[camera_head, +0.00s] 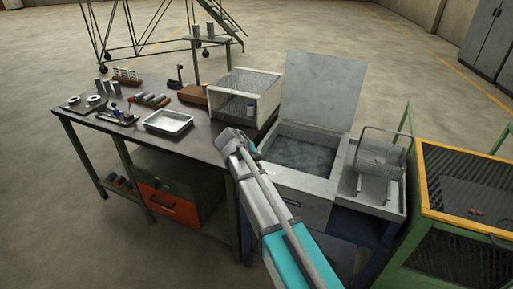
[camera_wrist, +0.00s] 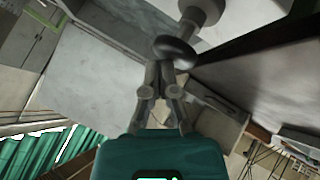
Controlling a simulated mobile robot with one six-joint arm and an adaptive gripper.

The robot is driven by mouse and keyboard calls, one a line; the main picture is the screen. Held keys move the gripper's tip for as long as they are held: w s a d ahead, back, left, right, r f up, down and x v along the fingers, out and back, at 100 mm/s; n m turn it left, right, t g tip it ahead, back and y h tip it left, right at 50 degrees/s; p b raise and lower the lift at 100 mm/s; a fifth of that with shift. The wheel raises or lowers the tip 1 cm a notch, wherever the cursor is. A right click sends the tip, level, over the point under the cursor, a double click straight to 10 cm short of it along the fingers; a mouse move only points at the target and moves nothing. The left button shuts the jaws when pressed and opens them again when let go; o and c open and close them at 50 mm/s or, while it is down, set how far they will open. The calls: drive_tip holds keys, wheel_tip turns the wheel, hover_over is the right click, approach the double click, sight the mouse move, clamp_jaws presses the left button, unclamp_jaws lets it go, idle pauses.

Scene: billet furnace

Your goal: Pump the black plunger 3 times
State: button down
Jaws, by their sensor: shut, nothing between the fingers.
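The black plunger knob (camera_wrist: 177,52) shows in the wrist view, dark and rounded, on a pale grey round stem (camera_wrist: 201,12). My gripper (camera_wrist: 160,70) is shut and empty, its fingertips close to the knob's near side in that view. I cannot tell whether they touch it. In the head view, my gripper (camera_head: 231,142) is at the end of my teal and grey arm, by the left edge of the open wash basin. I cannot make out the plunger there; my arm and gripper may cover it.
The grey basin (camera_head: 340,160) has a raised lid (camera_head: 321,93) and holds dark liquid. A wire basket (camera_head: 381,157) stands to its right. The dark workbench (camera_head: 110,128) on the left carries a metal tray (camera_head: 168,123), a white crate (camera_head: 275,97) and small parts. A yellow-framed mesh cage (camera_head: 421,174) stands at right.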

sight(256, 157)
drive_tip(key=shift+f+b, duration=0.35)
drive_tip(key=shift+f, duration=0.05)
drive_tip(key=shift+s, duration=0.2)
drive_tip(key=shift+w+d+r, duration=0.1)
drive_tip(key=shift+w+r, duration=0.05)
drive_tip(key=shift+r, duration=0.05)
idle(0.6)
drive_tip(key=shift+r+p, duration=0.2)
drive_tip(key=shift+p, duration=0.2)
drive_tip(key=shift+w+r+p, duration=0.1)
drive_tip(key=shift+r+p, duration=2.7)
drive_tip(key=shift+p, duration=0.05)
wheel_tip(256, 157, up, 3)
drive_tip(key=p, duration=0.3)
drive_tip(key=shift+r, duration=0.1)
drive_tip(key=shift+f, duration=0.2)
